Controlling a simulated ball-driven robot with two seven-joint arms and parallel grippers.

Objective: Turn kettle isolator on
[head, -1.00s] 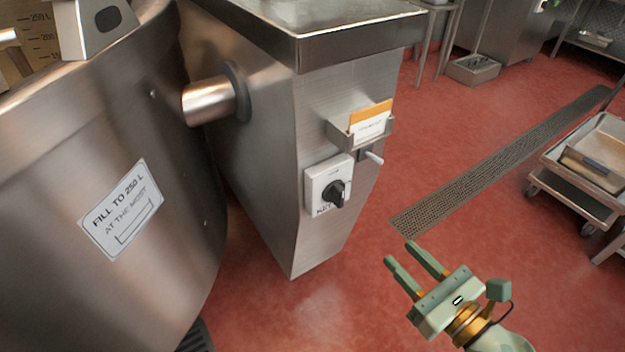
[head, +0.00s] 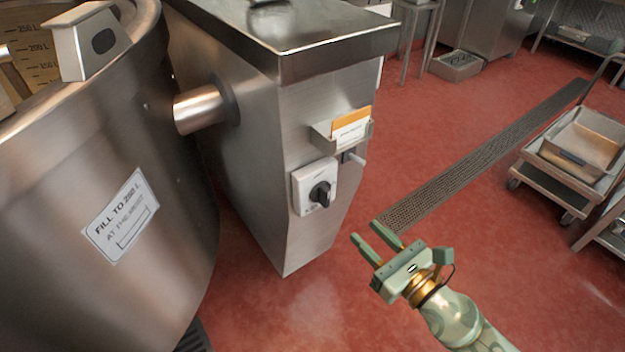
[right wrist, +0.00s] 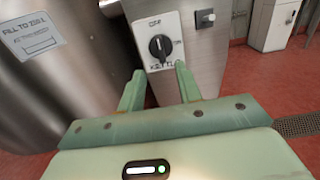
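The kettle isolator (head: 314,186) is a white plate with a black rotary knob (head: 320,194) on the front of the steel cabinet (head: 300,240). The knob also shows in the right wrist view (right wrist: 160,47), beyond and between my fingers, with lettering on the plate below it. My right gripper (head: 368,239) is open and empty, to the lower right of the isolator in the head view and apart from it. Its two fingers also show in the right wrist view (right wrist: 158,88). My left gripper is not in view.
The large steel kettle (head: 90,250) with a fill label stands at left, joined to the cabinet by a pipe (head: 200,108). A trolley (head: 570,165) stands right. Red floor between is clear.

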